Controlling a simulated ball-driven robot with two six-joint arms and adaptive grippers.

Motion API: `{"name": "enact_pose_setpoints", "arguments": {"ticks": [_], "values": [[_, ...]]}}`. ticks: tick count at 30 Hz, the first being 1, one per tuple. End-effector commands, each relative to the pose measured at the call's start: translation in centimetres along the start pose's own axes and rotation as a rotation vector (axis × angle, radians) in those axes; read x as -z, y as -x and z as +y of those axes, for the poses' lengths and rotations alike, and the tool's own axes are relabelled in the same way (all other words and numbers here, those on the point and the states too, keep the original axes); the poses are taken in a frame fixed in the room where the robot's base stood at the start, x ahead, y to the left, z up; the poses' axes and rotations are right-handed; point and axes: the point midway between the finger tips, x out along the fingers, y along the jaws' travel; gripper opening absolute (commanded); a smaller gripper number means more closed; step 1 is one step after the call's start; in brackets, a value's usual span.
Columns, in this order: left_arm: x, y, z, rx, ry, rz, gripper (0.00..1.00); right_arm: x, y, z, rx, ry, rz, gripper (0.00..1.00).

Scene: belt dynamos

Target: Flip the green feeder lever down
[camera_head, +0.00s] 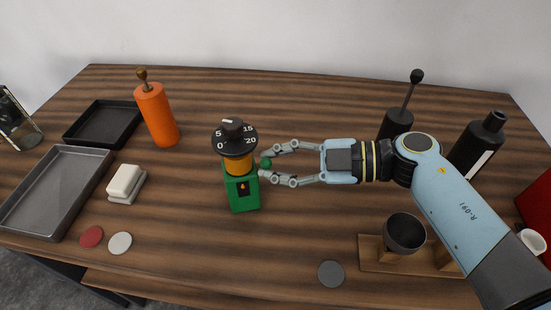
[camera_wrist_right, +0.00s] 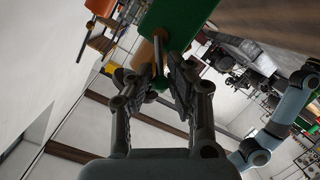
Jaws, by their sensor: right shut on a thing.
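A green feeder (camera_head: 242,190) with an orange middle and a black numbered dial (camera_head: 234,138) on top stands upright near the table's centre. Its green lever knob (camera_head: 265,163) sticks out on the right side. My right gripper (camera_head: 264,170) reaches in from the right, its fingers on either side of the knob and shut on the lever. In the right wrist view, the green body (camera_wrist_right: 185,22) is above the fingertips (camera_wrist_right: 162,75), and the lever between them is partly hidden. I cannot see my left gripper.
An orange grinder (camera_head: 157,115), black tray (camera_head: 104,124), grey tray (camera_head: 58,190) and white block (camera_head: 125,180) are to the left. Black bottles (camera_head: 478,142) stand behind my right arm. A dark cup (camera_head: 404,232) sits on a wooden stand. The table in front of the feeder is mostly clear.

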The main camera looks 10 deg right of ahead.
Motion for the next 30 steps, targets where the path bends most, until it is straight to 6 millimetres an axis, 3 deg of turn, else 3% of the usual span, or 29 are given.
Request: {"name": "enact_pose_setpoints", "arguments": {"ticks": [9,25,26,30], "values": [[-0.12,-1.21,0.11,0.0,0.0,0.0,0.42,-0.21,0.05,-0.66,-0.054,0.119,0.026,0.0],[-0.17,-1.33,0.13,0.0,0.0,-0.001,0.42,-0.13,0.07,-0.68,-0.065,0.143,0.032,0.0],[-0.18,-1.33,0.14,0.0,0.0,-0.001,0.42,-0.13,0.07,-0.68,-0.065,0.143,0.032,0.18],[-0.19,-1.33,0.14,0.0,0.0,-0.001,0.42,-0.13,0.07,-0.68,-0.065,0.143,0.032,0.32]]}}
